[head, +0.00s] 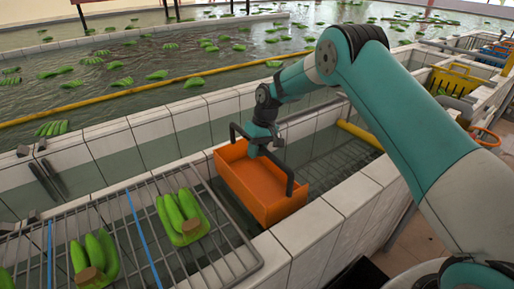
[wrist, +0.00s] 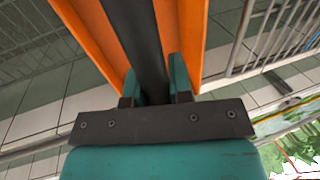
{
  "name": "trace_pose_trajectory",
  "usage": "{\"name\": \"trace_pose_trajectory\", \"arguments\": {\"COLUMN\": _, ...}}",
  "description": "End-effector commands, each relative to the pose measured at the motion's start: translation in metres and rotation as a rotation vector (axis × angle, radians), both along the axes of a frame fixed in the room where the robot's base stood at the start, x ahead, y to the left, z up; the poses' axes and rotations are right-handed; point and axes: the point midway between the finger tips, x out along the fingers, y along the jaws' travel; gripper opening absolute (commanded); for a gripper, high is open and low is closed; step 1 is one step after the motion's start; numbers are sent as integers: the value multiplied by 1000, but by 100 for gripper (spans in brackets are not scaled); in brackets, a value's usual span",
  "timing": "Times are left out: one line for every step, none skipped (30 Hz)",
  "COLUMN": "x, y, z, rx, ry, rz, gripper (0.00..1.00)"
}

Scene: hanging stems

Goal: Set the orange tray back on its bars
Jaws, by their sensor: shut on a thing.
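The orange tray (head: 262,205) is an open box with a black handle (head: 288,178) arching over it. It hangs between the tiled walls of a trough, between two sets of metal bars. My gripper (head: 264,146) is shut on the handle from above. In the wrist view my gripper's teal fingers (wrist: 156,88) stand on both sides of the black handle (wrist: 138,35), with the orange tray (wrist: 92,38) behind. The left bars (head: 150,262) bear green banana bunches; the right bars (head: 340,165) look bare. Whether the tray's underside touches anything is hidden.
Banana bunches (head: 182,216) lie on the left bars close to the tray. A tiled wall (head: 318,232) runs along the tray's near side. A yellow pipe (head: 358,134) crosses the trough at the right. A yellow crate (head: 455,82) stands farther right.

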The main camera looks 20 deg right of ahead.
Motion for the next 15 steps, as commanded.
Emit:
{"name": "trace_pose_trajectory", "arguments": {"x": 0, "y": 0, "z": -7, "rx": 0, "ry": -1, "rz": 1, "gripper": 0}}
{"name": "trace_pose_trajectory", "arguments": {"x": 0, "y": 0, "z": -10, "rx": 0, "ry": -1, "rz": 1, "gripper": 0}}
{"name": "trace_pose_trajectory", "arguments": {"x": 0, "y": 0, "z": -14, "rx": 0, "ry": -1, "rz": 1, "gripper": 0}}
{"name": "trace_pose_trajectory", "arguments": {"x": 0, "y": 0, "z": -16, "rx": 0, "ry": -1, "rz": 1, "gripper": 0}}
{"name": "trace_pose_trajectory", "arguments": {"x": 0, "y": 0, "z": -19, "rx": 0, "ry": -1, "rz": 1, "gripper": 0}}
{"name": "trace_pose_trajectory", "arguments": {"x": 0, "y": 0, "z": -23, "rx": 0, "ry": -1, "rz": 1, "gripper": 0}}
{"name": "trace_pose_trajectory", "arguments": {"x": 0, "y": 0, "z": -26, "rx": 0, "ry": -1, "rz": 1, "gripper": 0}}
{"name": "trace_pose_trajectory", "arguments": {"x": 0, "y": 0, "z": -29, "rx": 0, "ry": 0, "rz": 1, "gripper": 0}}
{"name": "trace_pose_trajectory", "arguments": {"x": 0, "y": 0, "z": -32, "rx": 0, "ry": 0, "rz": 1, "gripper": 0}}
{"name": "trace_pose_trajectory", "arguments": {"x": 0, "y": 0, "z": -35, "rx": 0, "ry": 0, "rz": 1, "gripper": 0}}
{"name": "trace_pose_trajectory", "arguments": {"x": 0, "y": 0, "z": -38, "rx": 0, "ry": 0, "rz": 1, "gripper": 0}}
{"name": "trace_pose_trajectory", "arguments": {"x": 0, "y": 0, "z": -42, "rx": 0, "ry": 0, "rz": 1, "gripper": 0}}
{"name": "trace_pose_trajectory", "arguments": {"x": 0, "y": 0, "z": -44, "rx": 0, "ry": -1, "rz": 2, "gripper": 0}}
{"name": "trace_pose_trajectory", "arguments": {"x": 0, "y": 0, "z": -47, "rx": 0, "ry": -1, "rz": 2, "gripper": 0}}
{"name": "trace_pose_trajectory", "arguments": {"x": 0, "y": 0, "z": -51, "rx": 0, "ry": -1, "rz": 2, "gripper": 0}}
